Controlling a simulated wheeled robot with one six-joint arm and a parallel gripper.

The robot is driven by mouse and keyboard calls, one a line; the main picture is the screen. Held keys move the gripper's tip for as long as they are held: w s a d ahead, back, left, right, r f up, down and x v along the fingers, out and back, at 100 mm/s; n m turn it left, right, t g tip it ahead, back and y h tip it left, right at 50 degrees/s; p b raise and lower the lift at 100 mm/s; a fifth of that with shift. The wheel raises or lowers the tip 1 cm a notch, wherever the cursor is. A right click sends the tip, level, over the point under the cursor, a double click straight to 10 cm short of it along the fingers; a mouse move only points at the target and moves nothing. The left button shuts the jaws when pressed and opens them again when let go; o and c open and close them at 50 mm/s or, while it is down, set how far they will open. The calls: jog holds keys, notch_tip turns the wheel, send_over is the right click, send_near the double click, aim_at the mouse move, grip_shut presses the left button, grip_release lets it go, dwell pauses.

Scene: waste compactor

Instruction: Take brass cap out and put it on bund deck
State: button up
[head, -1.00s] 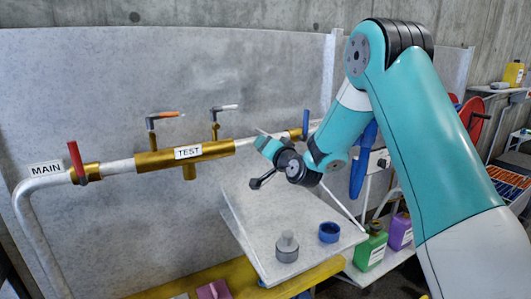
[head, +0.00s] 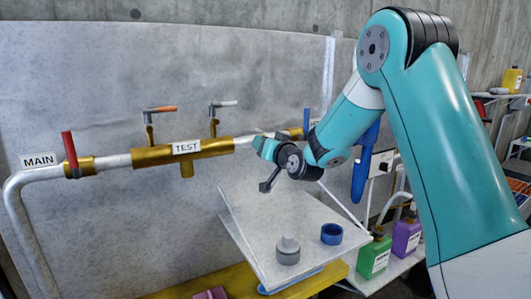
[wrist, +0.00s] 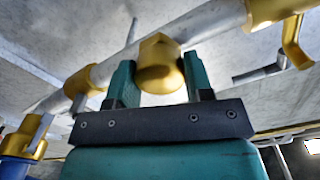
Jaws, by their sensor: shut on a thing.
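In the wrist view the brass cap (wrist: 158,62), a hexagonal piece, sits between the two teal fingers of my gripper (wrist: 160,82). The fingers are shut on its sides. A brass and pale pipe shows behind it; I cannot tell whether the cap touches it. In the head view my gripper (head: 265,148) is in front of the pipe's right part, above a pale grey board, and the cap cannot be made out. This board (head: 245,215) may be the bund deck. A grey knobbed piece (head: 287,250) and a blue ring (head: 331,234) stand on it.
The pipe carries a TEST section (head: 160,155) with a downward stub, a red-handled valve (head: 70,155) and a blue-handled valve (head: 306,122). Green (head: 374,257) and purple (head: 406,237) containers stand right of the board. A yellow beam (head: 220,282) runs below. The board's middle is bare.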

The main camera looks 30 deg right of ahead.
jog(key=shift+n, duration=0.3)
jog(key=o, duration=1)
jog(key=shift+c, duration=0.2)
